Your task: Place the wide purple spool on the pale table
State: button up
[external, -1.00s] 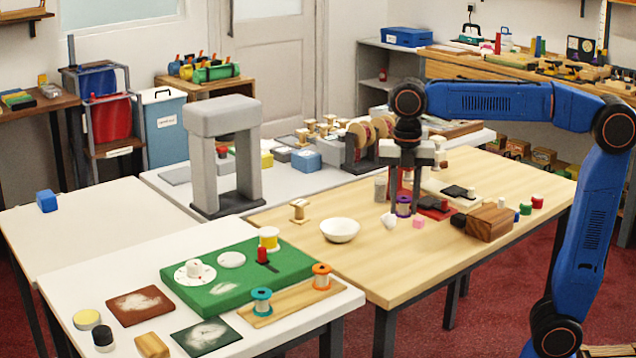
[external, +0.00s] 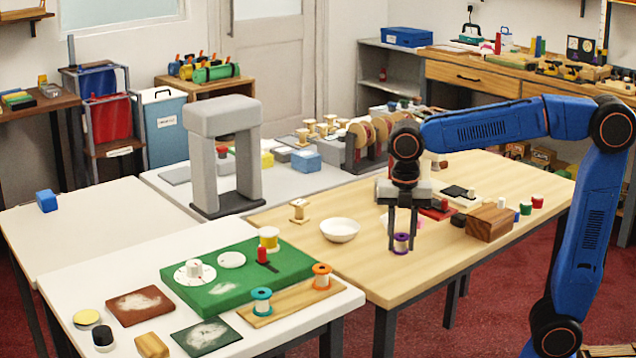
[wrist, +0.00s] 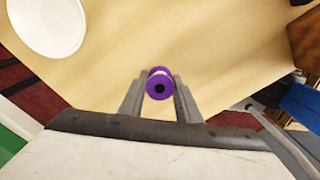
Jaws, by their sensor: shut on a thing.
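The purple spool (external: 401,243), with purple flanges and a pale winding, is between the fingertips of my gripper (external: 402,236). My gripper is shut on it and points down over the front part of the light-wood table (external: 350,265). In the wrist view the spool (wrist: 159,84) shows end-on between both fingers, with its dark centre hole visible. I cannot tell its exact height above the wood.
A white bowl (external: 340,230) stands left of my gripper, and a wooden block (external: 489,223) to its right. A grey arch (external: 224,150) stands tall behind the left tables. The green board (external: 225,280) holds several items. A blue cube (external: 46,200) sits on the off-white table, otherwise clear.

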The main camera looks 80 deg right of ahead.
aim_at(401, 236)
jog(key=o, duration=1)
jog(key=shift+f, duration=0.1)
notch_tip(401, 236, up, 12)
jog(key=shift+r, duration=0.15)
dwell(0.4)
